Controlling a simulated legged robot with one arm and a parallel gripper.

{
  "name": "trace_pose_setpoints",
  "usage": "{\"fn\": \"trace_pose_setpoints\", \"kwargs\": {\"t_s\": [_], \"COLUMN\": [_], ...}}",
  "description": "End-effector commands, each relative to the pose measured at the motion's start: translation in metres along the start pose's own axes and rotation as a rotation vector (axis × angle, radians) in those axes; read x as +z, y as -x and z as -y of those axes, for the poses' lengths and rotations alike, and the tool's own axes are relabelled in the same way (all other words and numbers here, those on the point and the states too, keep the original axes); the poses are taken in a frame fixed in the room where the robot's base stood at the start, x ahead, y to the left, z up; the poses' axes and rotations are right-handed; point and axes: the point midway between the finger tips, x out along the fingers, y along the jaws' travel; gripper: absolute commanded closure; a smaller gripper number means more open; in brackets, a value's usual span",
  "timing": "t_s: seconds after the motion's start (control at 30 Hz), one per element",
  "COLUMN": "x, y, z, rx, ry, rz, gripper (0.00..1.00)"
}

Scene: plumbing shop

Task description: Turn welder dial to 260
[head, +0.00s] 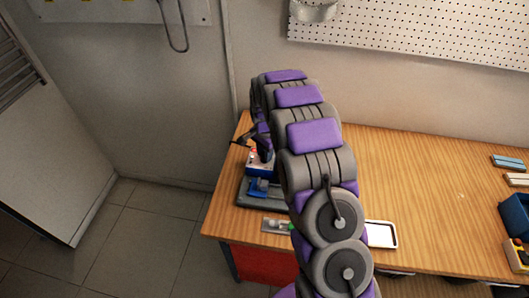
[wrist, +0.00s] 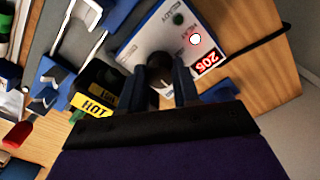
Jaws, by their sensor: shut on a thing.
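The welder's white control panel (wrist: 178,38) is in the upper middle of the wrist view, seen upside down and tilted. Its red display (wrist: 207,63) appears to read 205. My gripper (wrist: 169,82) is shut on the dark round dial (wrist: 160,67), with one finger on each side. The dial's markings are hidden. In the head view, the welder (head: 261,163) stands at the left end of the bench, and my arm covers part of it and most of the gripper.
A yellow HOT label (wrist: 95,105) is on a black part close left of my gripper. The wooden bench (head: 430,180) is clear in its middle. A white tray (head: 381,234) lies near its front edge. Blue bins (head: 517,212) stand at the far right.

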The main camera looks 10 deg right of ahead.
Motion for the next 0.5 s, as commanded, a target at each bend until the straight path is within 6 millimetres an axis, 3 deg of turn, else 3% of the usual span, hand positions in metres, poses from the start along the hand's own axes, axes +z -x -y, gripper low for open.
{"fn": "trace_pose_setpoints", "kwargs": {"t_s": [0.2,0.23,0.5], "x": [-0.0016,-0.0016,-0.0005], "y": [0.0025,0.0026,0.0020], "z": [0.0028,0.0029,0.0009], "rx": [-0.009,-0.009,-0.006], "ry": [0.001,0.001,0.001], "rz": [-0.006,-0.006,-0.004], "gripper": [0.99,0.67,0.45]}}
